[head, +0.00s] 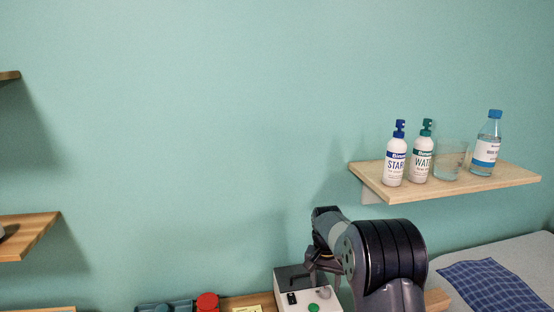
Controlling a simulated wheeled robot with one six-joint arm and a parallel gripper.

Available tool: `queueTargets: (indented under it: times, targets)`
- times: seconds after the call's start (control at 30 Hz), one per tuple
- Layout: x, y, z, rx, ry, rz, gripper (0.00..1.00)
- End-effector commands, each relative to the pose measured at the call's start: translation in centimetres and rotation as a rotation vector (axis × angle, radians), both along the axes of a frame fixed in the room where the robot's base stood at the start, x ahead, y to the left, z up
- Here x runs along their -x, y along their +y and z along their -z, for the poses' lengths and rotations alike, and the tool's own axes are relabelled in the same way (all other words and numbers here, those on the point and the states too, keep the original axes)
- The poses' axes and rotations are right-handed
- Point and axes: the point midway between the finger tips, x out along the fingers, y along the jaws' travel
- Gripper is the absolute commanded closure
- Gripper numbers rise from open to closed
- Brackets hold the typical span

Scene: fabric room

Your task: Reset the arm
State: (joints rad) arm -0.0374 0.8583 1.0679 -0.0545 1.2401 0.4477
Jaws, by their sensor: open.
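My arm rises from the bottom edge, right of centre, and bends over to the left. My gripper (322,281) hangs at its end, in front of or just above a white box with a dark top (293,291). The gripper is small and partly hidden by my own arm links. Its jaws are open, and I see nothing held in them. I cannot tell whether it touches the box.
A wooden shelf (470,190) at right holds a blue-topped spray bottle (396,160), a green-topped one (421,158), a glass (449,160) and a blue-capped bottle (487,148). A blue checked cloth (492,287) lies below. A red object (207,302) sits at the bottom. The left-centre wall is bare.

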Motion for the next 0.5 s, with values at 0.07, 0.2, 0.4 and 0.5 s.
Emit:
queueTargets:
  times: [0.07, 0.2, 0.4, 0.5]
  targets:
    - [0.1, -0.1, 1.1, 0.0, 0.002, 0.0, 0.5]
    - [0.1, -0.1, 2.1, 0.0, -0.001, -0.008, 0.5]
    - [0.1, -0.1, 2.1, 0.0, -0.001, -0.039, 0.5]
    - [0.1, -0.1, 2.1, 0.0, -0.001, -0.04, 0.5]
